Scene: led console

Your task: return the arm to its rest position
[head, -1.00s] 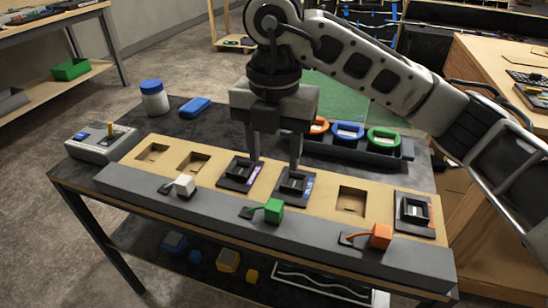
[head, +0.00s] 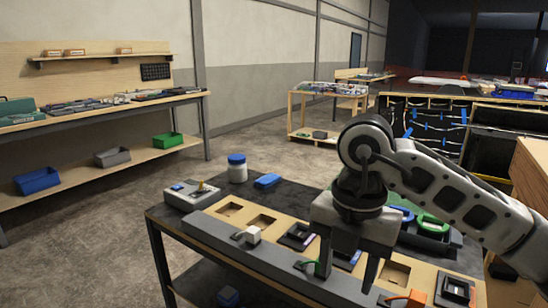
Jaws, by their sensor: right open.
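My right gripper (head: 346,280) hangs over the middle of the console, fingers pointing down and apart, with nothing seen between them. The console is a tan board (head: 232,209) with square slots and a grey front rail (head: 240,252). A dark module (head: 298,236) sits in a slot left of the gripper. Another module (head: 345,260) is partly hidden behind the fingers, and a third (head: 455,292) sits at the right end. My left gripper is out of view.
A dark table (head: 300,196) carries the console, a grey control box (head: 192,194), a blue-lidded jar (head: 237,168) and a blue block (head: 267,181). Open floor lies to the left.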

